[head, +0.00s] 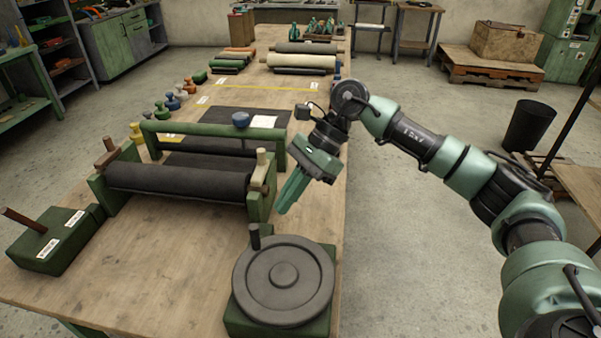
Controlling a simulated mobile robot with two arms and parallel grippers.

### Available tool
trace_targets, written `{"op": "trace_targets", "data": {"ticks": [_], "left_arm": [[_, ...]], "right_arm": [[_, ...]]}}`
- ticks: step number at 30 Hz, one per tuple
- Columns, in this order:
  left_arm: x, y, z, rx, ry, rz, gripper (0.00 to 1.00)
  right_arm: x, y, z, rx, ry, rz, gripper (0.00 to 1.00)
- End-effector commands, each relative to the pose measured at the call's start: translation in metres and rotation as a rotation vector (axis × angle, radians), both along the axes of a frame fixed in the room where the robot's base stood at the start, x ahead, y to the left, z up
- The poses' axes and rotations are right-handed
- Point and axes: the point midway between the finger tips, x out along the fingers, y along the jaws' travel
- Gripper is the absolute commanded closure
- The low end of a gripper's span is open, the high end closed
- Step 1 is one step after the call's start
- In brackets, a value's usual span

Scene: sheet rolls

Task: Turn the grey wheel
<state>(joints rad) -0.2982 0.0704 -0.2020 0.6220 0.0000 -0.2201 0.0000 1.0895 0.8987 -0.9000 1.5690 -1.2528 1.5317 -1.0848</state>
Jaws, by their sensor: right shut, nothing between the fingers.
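The grey wheel (283,281) lies flat on a green base (318,329) at the front right of the wooden table. An upright dark handle (254,237) stands at the wheel's far left rim. My right gripper (287,205) is above the table beyond the wheel, its green fingers pointing down and to the left. The fingers are together and empty, apart from the handle and the wheel. My left gripper is not in view.
A green roller frame (97,189) with a dark roller (180,181) stands left of my gripper. A green box (50,239) with a lever is at the left. More rolls (301,61) lie farther back on the table (160,260). Bare tabletop lies left of the wheel.

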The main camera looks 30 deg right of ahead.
Motion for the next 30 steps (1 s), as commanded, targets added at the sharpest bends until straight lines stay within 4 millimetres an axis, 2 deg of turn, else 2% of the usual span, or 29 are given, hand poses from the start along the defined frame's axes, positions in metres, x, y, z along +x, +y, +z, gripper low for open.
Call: {"op": "trace_targets", "data": {"ticks": [3,7,12,20,27,30], "left_arm": [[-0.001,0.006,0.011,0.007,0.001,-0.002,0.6],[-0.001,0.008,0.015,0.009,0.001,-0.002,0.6],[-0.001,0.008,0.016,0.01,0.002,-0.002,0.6],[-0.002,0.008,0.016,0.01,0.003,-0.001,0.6],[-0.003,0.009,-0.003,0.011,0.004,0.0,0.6],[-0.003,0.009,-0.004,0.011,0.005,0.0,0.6]], "right_arm": [[-0.003,0.02,-0.001,0.001,0.0,0.003,1.0],[-0.004,0.033,-0.006,0.0,0.001,0.002,1.0],[-0.005,0.039,-0.008,0.001,0.001,-0.001,1.0],[-0.005,0.04,-0.009,0.0,0.001,-0.001,1.0],[-0.005,0.056,-0.013,0.001,-0.001,0.107,1.0],[-0.006,0.06,-0.012,0.0,0.001,0.138,1.0]]}}
